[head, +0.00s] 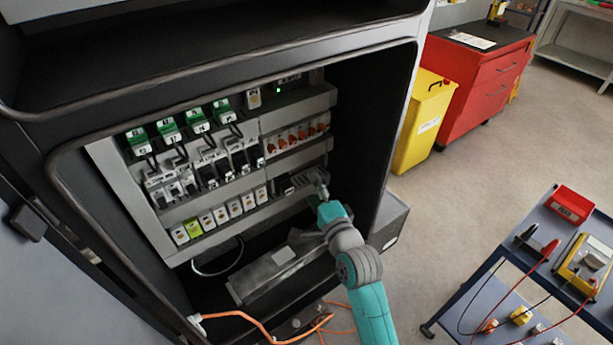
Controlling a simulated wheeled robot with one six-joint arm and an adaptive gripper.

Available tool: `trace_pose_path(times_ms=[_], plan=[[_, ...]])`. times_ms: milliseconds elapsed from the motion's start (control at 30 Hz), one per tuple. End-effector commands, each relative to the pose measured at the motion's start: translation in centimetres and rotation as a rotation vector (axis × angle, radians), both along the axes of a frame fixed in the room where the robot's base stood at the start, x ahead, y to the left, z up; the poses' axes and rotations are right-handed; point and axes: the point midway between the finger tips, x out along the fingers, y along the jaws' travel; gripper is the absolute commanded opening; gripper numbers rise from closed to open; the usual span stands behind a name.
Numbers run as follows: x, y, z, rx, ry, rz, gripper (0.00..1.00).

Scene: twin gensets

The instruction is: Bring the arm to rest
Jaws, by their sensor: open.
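My arm, teal with grey joints, reaches from the bottom right into the open electrical cabinet. My gripper (318,185) is at its end, small in the head view, in front of the lower right part of the grey panel (107,158). It is open, and I see nothing held in it. I cannot tell whether its fingers touch the panel. A dark module (286,186) on the lower rail is just left of the gripper.
The cabinet frame (402,110) surrounds the arm's end closely. An orange cable (255,322) runs along the bottom. A blue cart (480,285) with a red box (570,205) and a yellow meter (585,262) stands right. A yellow bin (423,120) and red cabinet (475,85) stand behind. Floor between is clear.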

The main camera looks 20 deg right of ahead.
Motion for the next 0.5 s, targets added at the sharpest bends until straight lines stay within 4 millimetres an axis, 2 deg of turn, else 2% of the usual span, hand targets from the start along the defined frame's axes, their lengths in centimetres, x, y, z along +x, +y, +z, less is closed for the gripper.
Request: trace_pose_path(times_ms=[133, 400, 500], plan=[[-1.4, -0.1, 0.0, -0.001, 0.000, 0.000, 0.80], [-2.0, -0.2, 0.0, -0.001, 0.000, 0.000, 0.80], [-2.7, -0.2, -0.7, -0.021, 0.005, -0.003, 0.80]])
